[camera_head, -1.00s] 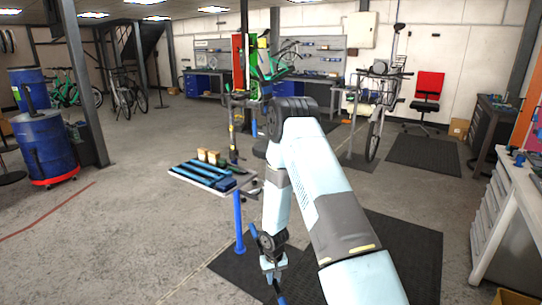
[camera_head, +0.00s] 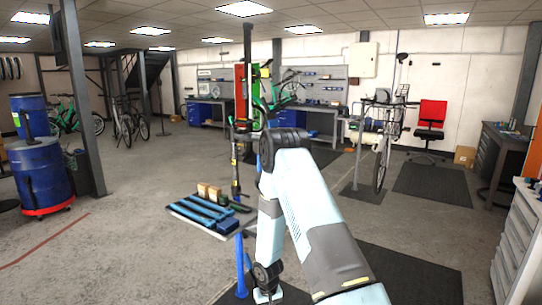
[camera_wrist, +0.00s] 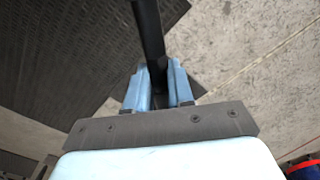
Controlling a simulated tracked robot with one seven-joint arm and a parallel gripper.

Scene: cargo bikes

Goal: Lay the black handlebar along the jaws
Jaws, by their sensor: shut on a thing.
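In the wrist view my gripper (camera_wrist: 159,90) has its two light-blue fingers closed around a black bar, the handlebar (camera_wrist: 149,35). The bar runs from between the fingers up past the top edge of the view, over a dark mat and grey floor. Its far end is out of view. In the head view my arm reaches down and the gripper's fingers are cut off at the bottom edge. Long blue bars (camera_head: 205,213) lie side by side on a low tray left of my arm; I cannot tell whether these are the jaws.
A blue post (camera_head: 240,262) stands close left of my arm. Small tan blocks (camera_head: 208,190) sit on the tray's far side. A bike on a stand (camera_head: 381,155) is at the right, drawers (camera_head: 517,240) at the right edge, blue barrels (camera_head: 40,172) at the left.

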